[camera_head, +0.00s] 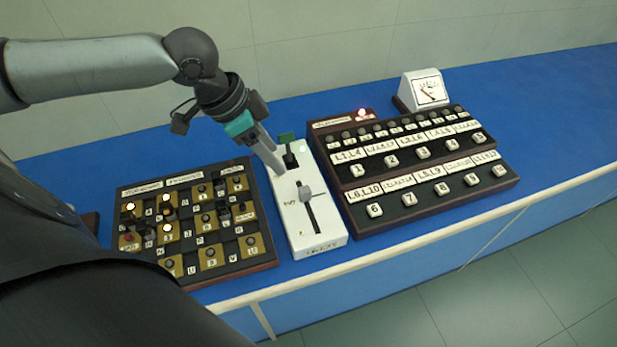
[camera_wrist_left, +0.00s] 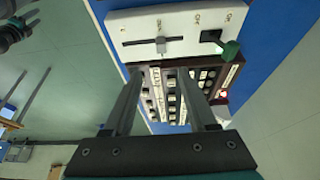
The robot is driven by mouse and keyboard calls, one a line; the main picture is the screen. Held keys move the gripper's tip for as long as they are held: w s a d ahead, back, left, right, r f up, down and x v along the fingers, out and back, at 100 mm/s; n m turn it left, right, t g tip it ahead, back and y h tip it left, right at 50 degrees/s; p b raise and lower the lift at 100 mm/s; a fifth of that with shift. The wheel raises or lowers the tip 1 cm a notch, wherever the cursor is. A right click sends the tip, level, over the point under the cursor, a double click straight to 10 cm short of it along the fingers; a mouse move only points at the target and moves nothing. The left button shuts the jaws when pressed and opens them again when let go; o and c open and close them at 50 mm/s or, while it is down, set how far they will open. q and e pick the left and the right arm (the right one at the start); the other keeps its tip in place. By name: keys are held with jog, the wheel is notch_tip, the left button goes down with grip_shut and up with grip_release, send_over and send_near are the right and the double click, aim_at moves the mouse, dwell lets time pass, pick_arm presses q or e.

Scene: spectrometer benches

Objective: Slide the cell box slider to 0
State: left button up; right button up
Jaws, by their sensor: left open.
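The cell box (camera_head: 319,239) is a white box with a dark slot along its top and a grey slider knob (camera_head: 305,193). In the head view the knob sits near the far end of the slot, which runs on toward the near edge. A green-tipped lever (camera_head: 287,139) stands at the box's far end. My left gripper (camera_head: 277,164) is open and empty, over the far part of the box beside the lever. In the left wrist view the knob (camera_wrist_left: 161,45) and lever (camera_wrist_left: 229,50) lie beyond the open fingers (camera_wrist_left: 158,75), with the knob apart from them. Small scale markings are unreadable.
A dark panel with lit lamps and knobs (camera_head: 190,215) stands left of the cell box. A two-tier button panel (camera_head: 420,175) stands close on its right, with a dial meter (camera_head: 427,90) behind. The blue bench (camera_head: 560,120) is clear at far right.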

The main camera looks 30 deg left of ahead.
aim_at(303, 190)
pick_arm(q)
jog(key=b+x, duration=0.3)
jog(key=x, duration=1.1)
jog(key=shift+w+f, duration=0.2)
jog(key=shift+f, duration=0.15)
jog(key=shift+a, duration=0.1)
grip_shut()
dwell(0.9)
